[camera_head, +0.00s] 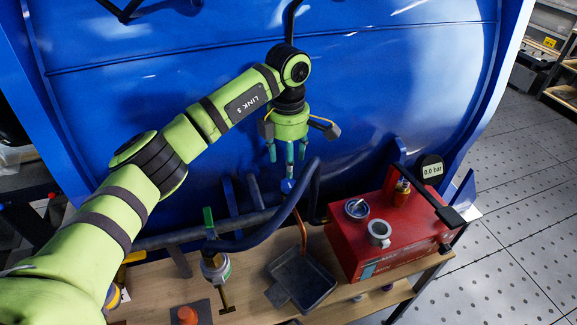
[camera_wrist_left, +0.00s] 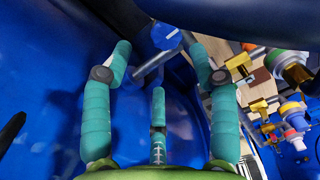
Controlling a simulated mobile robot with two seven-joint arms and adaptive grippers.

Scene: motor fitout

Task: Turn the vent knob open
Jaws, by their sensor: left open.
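The vent knob (camera_wrist_left: 166,36) is a blue round cap with a white line across its face, on a grey pipe stub in the left wrist view. In the head view the knob (camera_head: 288,186) shows small and blue, just below my fingertips. My left gripper (camera_head: 288,158) points down at it with its teal fingers apart and empty. In the left wrist view the open fingers (camera_wrist_left: 160,62) spread to either side of the stub, with the knob just beyond their tips; I see no clear contact. My right gripper is out of view.
A dark blue hose (camera_head: 262,232) curves up close beside the knob. A red box (camera_head: 382,262) with cups and a 0.0 bar gauge (camera_head: 431,169) stands to the right. A dark tray (camera_head: 303,279) lies on the wooden bench. The large blue shell (camera_head: 365,90) stands behind the gripper.

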